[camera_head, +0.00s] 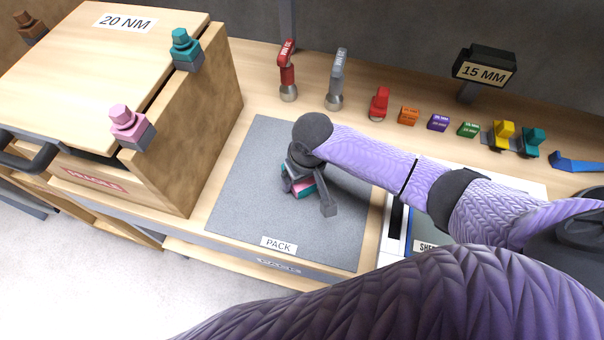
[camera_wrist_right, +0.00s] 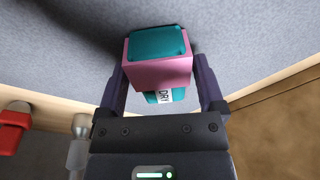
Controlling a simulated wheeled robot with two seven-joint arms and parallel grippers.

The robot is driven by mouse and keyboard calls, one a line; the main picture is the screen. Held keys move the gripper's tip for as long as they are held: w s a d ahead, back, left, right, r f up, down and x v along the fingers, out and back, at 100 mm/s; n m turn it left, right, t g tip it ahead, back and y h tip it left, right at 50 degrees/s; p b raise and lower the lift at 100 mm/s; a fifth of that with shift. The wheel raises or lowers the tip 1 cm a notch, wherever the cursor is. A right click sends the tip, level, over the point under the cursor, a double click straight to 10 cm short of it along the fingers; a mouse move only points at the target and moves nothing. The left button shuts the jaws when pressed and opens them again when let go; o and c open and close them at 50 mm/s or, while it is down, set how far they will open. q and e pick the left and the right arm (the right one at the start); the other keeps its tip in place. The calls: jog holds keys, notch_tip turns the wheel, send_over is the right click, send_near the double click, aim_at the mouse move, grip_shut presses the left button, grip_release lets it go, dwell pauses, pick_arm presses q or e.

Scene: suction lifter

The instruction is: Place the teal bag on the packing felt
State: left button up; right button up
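The teal bag (camera_wrist_right: 157,44) has a pink block-like band around its middle and a white "DRY" label in the right wrist view. Teal shows on both sides of the band. My right gripper (camera_wrist_right: 160,82) has one finger on each side of the pink band and is shut on it. In the head view the right gripper (camera_head: 311,188) is over the middle of the grey packing felt (camera_head: 248,190), marked "PACK". Only slivers of pink and teal show there under the gripper. I cannot tell if the bag touches the felt. My left gripper is not in view.
A wooden crate (camera_head: 205,120) marked "20 NM" stands left of the felt, with teal-topped and pink-topped clamps. Red (camera_head: 287,70) and grey (camera_head: 336,80) tools and several small coloured blocks line the back. The felt's front is clear.

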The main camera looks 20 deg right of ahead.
aim_at(308, 182)
jog(key=shift+o, duration=0.5)
notch_tip(308, 182, up, 12)
jog(key=s+p, duration=0.1)
jog(key=p, duration=0.4)
jog(key=shift+s+d, duration=0.15)
jog(key=shift+d, duration=0.25)
jog(key=shift+r, duration=0.2)
